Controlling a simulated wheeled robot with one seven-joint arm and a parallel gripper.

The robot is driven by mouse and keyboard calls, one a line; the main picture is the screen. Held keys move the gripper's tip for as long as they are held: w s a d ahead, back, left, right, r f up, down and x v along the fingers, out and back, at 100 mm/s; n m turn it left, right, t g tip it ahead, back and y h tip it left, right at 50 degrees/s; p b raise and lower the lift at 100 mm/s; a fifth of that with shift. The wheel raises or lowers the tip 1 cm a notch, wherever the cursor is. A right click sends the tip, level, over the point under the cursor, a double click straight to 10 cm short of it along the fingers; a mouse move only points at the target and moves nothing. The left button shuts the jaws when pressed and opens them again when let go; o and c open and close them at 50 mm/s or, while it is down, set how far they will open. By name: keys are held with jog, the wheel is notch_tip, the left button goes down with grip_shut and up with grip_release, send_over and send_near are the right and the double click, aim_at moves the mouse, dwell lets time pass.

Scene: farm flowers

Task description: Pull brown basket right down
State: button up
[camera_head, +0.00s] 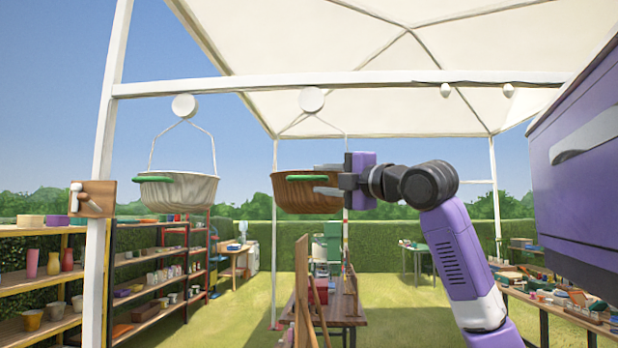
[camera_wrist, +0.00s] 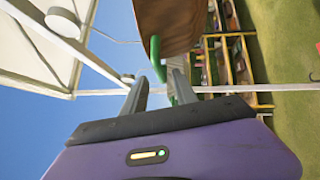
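The brown basket (camera_head: 290,201) hangs by thin white cords from a round white pulley (camera_head: 311,99) on the white crossbar. A green handle (camera_head: 306,178) is on its near side. My gripper (camera_head: 322,179) is at the right side of this basket, with one finger above and one below the handle's right end. In the wrist view my gripper (camera_wrist: 160,77) has its fingers apart, and the green handle (camera_wrist: 156,58) reaches between their tips with a gap on both sides.
A whitish basket (camera_head: 178,194) with a green handle hangs to the left at a similar height. A white post (camera_head: 101,230) with a small wooden plaque stands further left. Shelves with pots line the left, and tables stand below and at right. Open air surrounds the basket.

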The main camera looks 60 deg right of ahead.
aim_at(312, 178)
jog(key=shift+p+x, duration=0.65)
jog(key=shift+x, duration=2)
grip_shut()
